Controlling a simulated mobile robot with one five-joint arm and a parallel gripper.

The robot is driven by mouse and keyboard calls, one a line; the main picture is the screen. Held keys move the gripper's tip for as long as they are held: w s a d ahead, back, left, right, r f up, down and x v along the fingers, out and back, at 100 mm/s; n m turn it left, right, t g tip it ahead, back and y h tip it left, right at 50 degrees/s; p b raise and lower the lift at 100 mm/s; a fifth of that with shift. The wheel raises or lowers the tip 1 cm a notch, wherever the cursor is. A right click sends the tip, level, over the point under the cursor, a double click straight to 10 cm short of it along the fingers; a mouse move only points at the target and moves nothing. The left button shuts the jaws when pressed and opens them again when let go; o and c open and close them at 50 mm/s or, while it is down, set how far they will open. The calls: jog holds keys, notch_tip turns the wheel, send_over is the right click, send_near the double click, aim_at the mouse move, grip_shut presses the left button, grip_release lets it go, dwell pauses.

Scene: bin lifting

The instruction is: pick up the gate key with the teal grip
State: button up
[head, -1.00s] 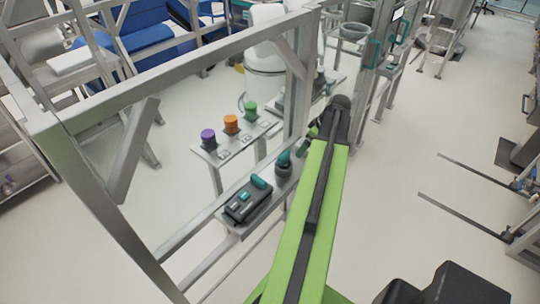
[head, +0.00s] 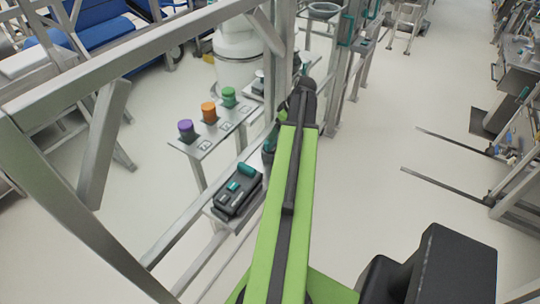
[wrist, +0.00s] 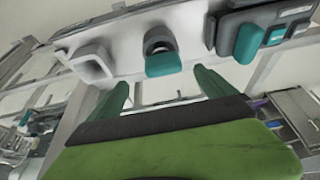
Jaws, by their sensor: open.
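The gate key's teal grip (wrist: 163,65) shows in the wrist view, standing in a round black socket (wrist: 158,42) on a pale metal shelf (wrist: 118,52). In the head view the black socket (head: 267,155) shows only in part, mostly hidden behind my green arm. My gripper (wrist: 162,79) is open and empty. Its two teal fingers stand apart in the wrist view, one to each side of the teal grip, which appears beyond and between the tips. I cannot tell the exact gap. The head view does not show the fingers clearly.
A dark control box (head: 236,194) with a teal handle (head: 245,170) sits beside the key; its teal handle is also close in the wrist view (wrist: 250,43). A metal frame (head: 95,85) stands at left. Purple (head: 186,129), orange (head: 209,112) and green (head: 229,97) knobs stand behind.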

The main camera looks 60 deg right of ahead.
jog(key=b, duration=0.3)
send_over(275, 148)
notch_tip(275, 148, down, 4)
jog(key=shift+f, duration=0.25)
jog(key=shift+r, duration=0.15)
jog(key=b+x, duration=0.4)
jog(key=x, duration=0.1)
jog(key=shift+a+f+b, duration=0.15)
jog(key=shift+f+b, duration=0.1)
jog(key=shift+b, duration=0.05)
jog(key=shift+r, duration=0.2)
jog(key=shift+c, duration=0.6)
jog(key=c, duration=1.6)
jog(key=shift+r+p, duration=0.15)
jog(key=shift+p, duration=0.2)
